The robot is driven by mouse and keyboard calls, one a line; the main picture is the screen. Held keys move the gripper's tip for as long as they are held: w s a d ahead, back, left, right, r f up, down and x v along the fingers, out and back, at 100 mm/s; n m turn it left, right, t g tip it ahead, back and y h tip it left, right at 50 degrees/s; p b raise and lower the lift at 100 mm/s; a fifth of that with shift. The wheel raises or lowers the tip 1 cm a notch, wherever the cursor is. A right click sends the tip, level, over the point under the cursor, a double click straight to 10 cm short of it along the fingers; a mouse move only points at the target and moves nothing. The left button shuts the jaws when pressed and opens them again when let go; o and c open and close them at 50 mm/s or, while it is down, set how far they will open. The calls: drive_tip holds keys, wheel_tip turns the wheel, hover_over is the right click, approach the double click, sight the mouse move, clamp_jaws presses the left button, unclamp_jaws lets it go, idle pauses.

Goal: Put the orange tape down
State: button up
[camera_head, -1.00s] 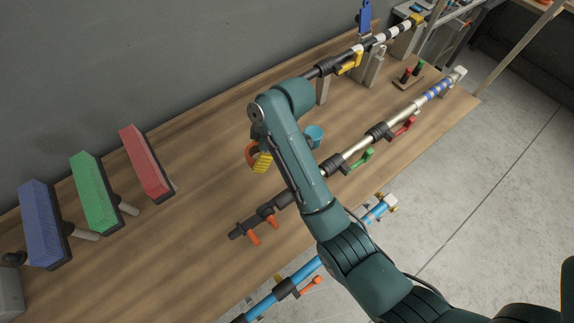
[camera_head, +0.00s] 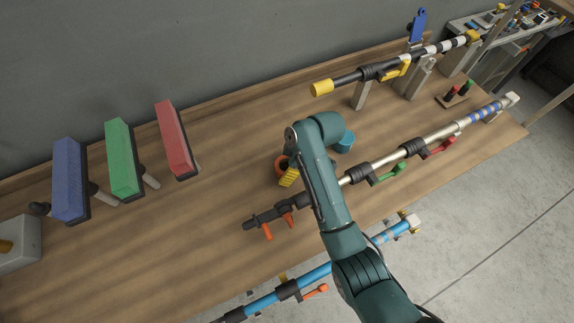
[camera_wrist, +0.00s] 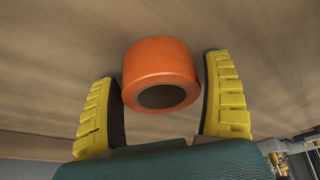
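The orange tape (camera_wrist: 158,70) is a thick roll with a dark core hole facing my wrist camera. In the head view the orange tape (camera_head: 281,166) shows as a small piece left of my arm, beside a yellow finger of my gripper (camera_head: 289,177); my arm hides the rest. Wooden tabletop (camera_head: 190,235) lies beneath it. I cannot tell whether the tape touches the table.
A metal pole (camera_head: 440,135) with red and green levers runs along the front side; a yellow-tipped pole (camera_head: 345,80) stands behind. Blue, green and red panels (camera_head: 177,138) stand left. Bare tabletop lies between the panels and my gripper.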

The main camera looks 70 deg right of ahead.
drive_tip(key=shift+o, duration=1)
drive_tip(key=shift+r, duration=0.25)
drive_tip(key=p+v, duration=0.2)
drive_tip(key=v, duration=0.9)
drive_tip(key=shift+s+r, duration=0.2)
drive_tip(key=shift+r, duration=0.15)
drive_tip(key=shift+d, duration=0.1)
